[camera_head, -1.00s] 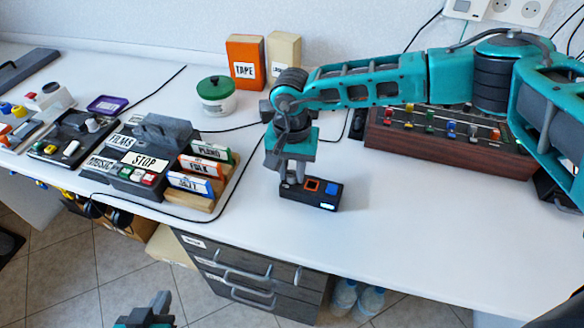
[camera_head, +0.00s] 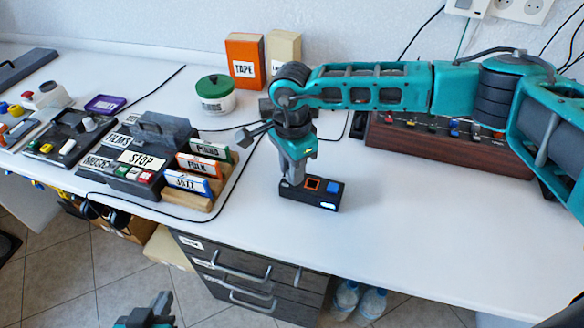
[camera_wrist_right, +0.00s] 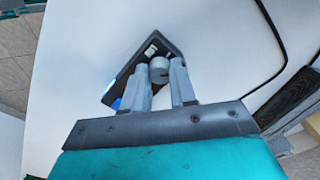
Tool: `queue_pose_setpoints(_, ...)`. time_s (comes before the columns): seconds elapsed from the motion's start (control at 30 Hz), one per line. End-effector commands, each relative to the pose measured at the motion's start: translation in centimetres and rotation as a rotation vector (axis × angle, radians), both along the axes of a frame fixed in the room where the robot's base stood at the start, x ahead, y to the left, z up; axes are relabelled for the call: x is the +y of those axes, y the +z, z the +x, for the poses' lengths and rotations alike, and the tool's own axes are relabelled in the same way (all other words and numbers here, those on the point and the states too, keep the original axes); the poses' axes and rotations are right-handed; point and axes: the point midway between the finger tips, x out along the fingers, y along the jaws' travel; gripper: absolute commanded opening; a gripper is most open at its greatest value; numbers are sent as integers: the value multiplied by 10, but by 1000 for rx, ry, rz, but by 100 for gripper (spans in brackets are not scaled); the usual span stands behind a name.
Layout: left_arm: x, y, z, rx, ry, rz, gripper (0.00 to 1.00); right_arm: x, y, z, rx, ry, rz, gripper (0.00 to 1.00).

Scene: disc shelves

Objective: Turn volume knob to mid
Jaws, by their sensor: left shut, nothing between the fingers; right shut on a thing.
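A small black box (camera_head: 325,197) with an orange-framed square and a blue button lies on the white desk. Its grey round volume knob (camera_wrist_right: 159,68) shows between my right fingers in the right wrist view; in the head view my gripper hides it. My right gripper (camera_head: 291,187) points down onto the box's left end and is shut on the knob. In the right wrist view its fingers (camera_wrist_right: 161,75) stand on both sides of the knob. The knob's pointer mark cannot be made out. My left gripper (camera_head: 158,305) is shut and empty, low in front of the desk.
Left of the box stand a label rack (camera_head: 195,172) and a dark button unit (camera_head: 140,160). A green-lidded jar (camera_head: 215,97) and an orange tape box (camera_head: 245,60) are behind. A wooden slider console (camera_head: 450,140) lies behind right. The desk's front right is clear.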

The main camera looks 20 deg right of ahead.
Motion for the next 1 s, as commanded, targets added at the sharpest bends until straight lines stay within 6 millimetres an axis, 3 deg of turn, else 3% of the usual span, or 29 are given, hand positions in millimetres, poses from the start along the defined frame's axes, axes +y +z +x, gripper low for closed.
queue_pose_setpoints(0.6,-5,0,3,-6,-8,-8,0,0,0,0,0,-577,1,0)
queue_pose_setpoints(1.0,-5,-1,3,-6,-8,-9,0,0,0,0,-1,-839,0,0)
